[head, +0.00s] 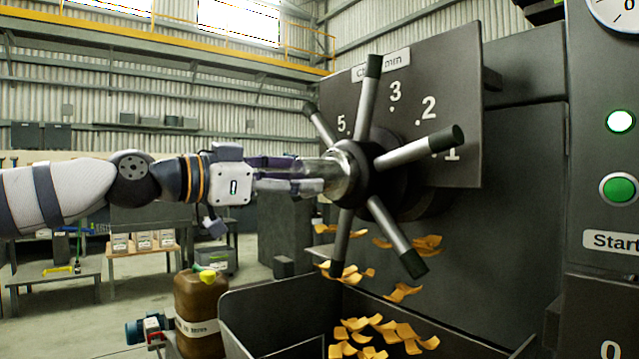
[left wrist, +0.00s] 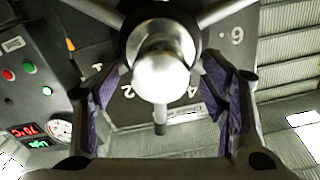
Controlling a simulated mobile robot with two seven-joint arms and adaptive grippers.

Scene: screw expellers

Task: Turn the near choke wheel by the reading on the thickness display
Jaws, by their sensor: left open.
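The choke wheel (head: 375,165), with a dark hub, metal spokes and black grips, stands in front of a dark dial plate (head: 452,80) marked with numbers and "mm". A shiny rounded metal end (left wrist: 162,75) sticks out of its hub. My left gripper (head: 318,174) is at this end, its fingers pointing at the hub. In the left wrist view its purple-padded fingers are spread on both sides of the metal end, with gaps visible. A small green display (left wrist: 37,144) sits below a red one; its reading is too small to tell. My right gripper is not in view.
Orange flakes (head: 403,291) hang in the air below the wheel and lie in a dark open bin (head: 285,305). A brown canister (head: 200,312) stands left of the bin. A control panel (head: 600,130) with a green button is at the right.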

